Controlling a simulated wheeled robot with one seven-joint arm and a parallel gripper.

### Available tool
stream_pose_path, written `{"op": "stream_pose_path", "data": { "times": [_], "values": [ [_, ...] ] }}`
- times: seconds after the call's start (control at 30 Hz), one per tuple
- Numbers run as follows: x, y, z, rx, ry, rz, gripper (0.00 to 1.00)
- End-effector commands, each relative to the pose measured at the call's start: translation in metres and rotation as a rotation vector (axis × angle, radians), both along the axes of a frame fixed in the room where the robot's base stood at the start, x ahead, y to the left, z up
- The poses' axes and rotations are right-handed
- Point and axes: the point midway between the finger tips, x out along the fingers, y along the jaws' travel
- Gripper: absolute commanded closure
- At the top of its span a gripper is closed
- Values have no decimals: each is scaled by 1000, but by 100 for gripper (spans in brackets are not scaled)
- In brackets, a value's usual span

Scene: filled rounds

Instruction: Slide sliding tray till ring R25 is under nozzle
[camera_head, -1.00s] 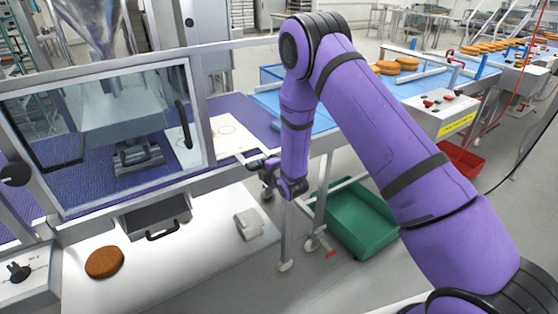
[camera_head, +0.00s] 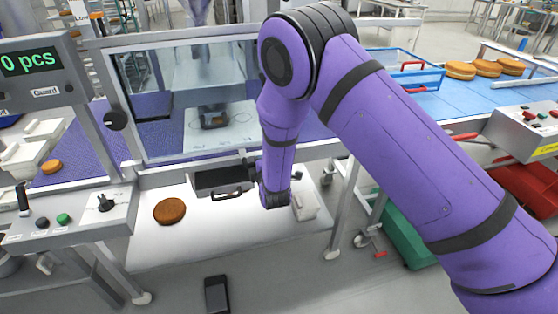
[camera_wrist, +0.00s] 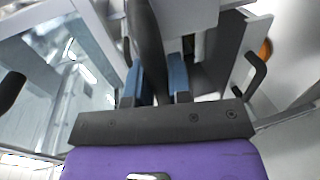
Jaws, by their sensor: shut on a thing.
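The sliding tray (camera_head: 238,136) is a pale plate behind the clear guard window, with faint ring marks whose labels I cannot read. It also shows through the glass in the wrist view (camera_wrist: 40,50). The dark block of the nozzle (camera_head: 213,116) stands over the tray, below the steel hopper (camera_head: 198,12). Which ring lies under it I cannot tell. My gripper (camera_head: 253,168) is in front of the guard's lower right corner, partly hidden by my arm. In the wrist view its blue fingers (camera_wrist: 155,72) are shut on a dark bar, seemingly the tray's handle.
A dark drawer with a handle (camera_head: 225,186) sits just under my gripper. A brown round (camera_head: 169,211) and a pale block (camera_head: 304,200) lie on the white shelf. A control box (camera_head: 75,222) stands at left. A blue belt (camera_head: 460,100) with several rounds runs at right.

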Motion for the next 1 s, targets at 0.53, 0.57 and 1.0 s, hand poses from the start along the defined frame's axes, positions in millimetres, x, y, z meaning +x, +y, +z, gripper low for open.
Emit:
{"op": "stream_pose_path", "data": {
  "times": [0.53,0.57,1.0],
  "values": [
    [-8,23,-1,-3,2,-1,100],
    [-8,23,-1,-3,2,-1,100],
    [-8,23,0,-1,1,-1,56]
  ]
}}
